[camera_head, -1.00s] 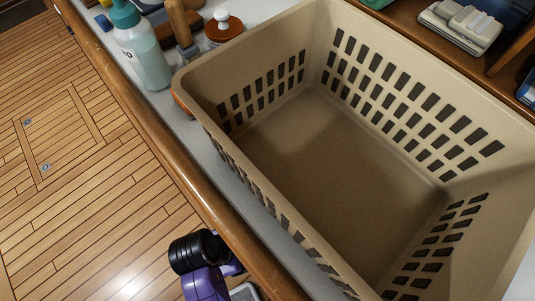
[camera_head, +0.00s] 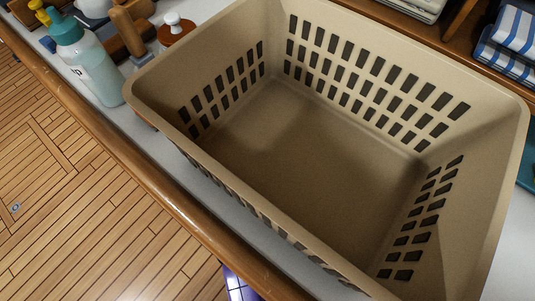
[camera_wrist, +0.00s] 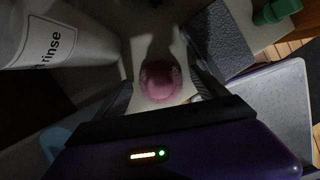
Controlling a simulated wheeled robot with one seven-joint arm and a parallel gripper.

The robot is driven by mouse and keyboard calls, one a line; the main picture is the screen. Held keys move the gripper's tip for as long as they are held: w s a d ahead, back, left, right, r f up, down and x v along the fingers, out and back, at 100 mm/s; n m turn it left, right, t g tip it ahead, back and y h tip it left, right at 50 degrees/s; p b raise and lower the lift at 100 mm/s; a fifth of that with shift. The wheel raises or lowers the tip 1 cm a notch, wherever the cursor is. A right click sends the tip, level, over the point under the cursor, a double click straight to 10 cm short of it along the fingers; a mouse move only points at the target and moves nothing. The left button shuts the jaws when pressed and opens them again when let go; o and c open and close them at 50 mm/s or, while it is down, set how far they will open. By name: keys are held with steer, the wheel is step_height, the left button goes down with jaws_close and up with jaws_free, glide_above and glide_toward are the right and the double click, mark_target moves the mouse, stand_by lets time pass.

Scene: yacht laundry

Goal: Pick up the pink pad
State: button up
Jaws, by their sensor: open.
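The pink pad (camera_wrist: 161,82) is a small, round, dull pink thing in the wrist view. It lies on a pale surface in shadow, ahead of my gripper (camera_wrist: 160,88). My gripper is open, with a dark finger to the left and another to the right of the pad in the picture. I cannot tell how far the fingertips are above it or whether they touch it.
A white bottle marked "rinse" (camera_wrist: 55,42) is close on the left in the wrist view. A grey block (camera_wrist: 218,40) and green object (camera_wrist: 277,11) are at right. In the head view, an empty beige basket (camera_head: 190,150) fills the counter beside a teal-capped bottle (camera_head: 88,68).

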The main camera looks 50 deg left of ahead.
steer(key=shift+f, duration=0.2)
steer(key=c, duration=1.4)
steer(key=shift+r, duration=0.1)
steer(key=shift+w+r, duration=0.1)
steer(key=shift+r, duration=0.45)
step_height(320, 180, up, 3)
steer(key=shift+f+p, duration=0.1)
steer(key=shift+p, duration=0.55)
steer(key=s+d, duration=0.2)
steer(key=d, duration=0.3)
steer(key=s+d, duration=0.2)
steer(key=d, duration=0.4)
steer(key=s+d+p, duration=0.1)
steer(key=s+d, duration=0.1)
steer(key=d, duration=0.4)
steer(key=shift+s+f, duration=0.15)
steer(key=shift+f, duration=0.15)
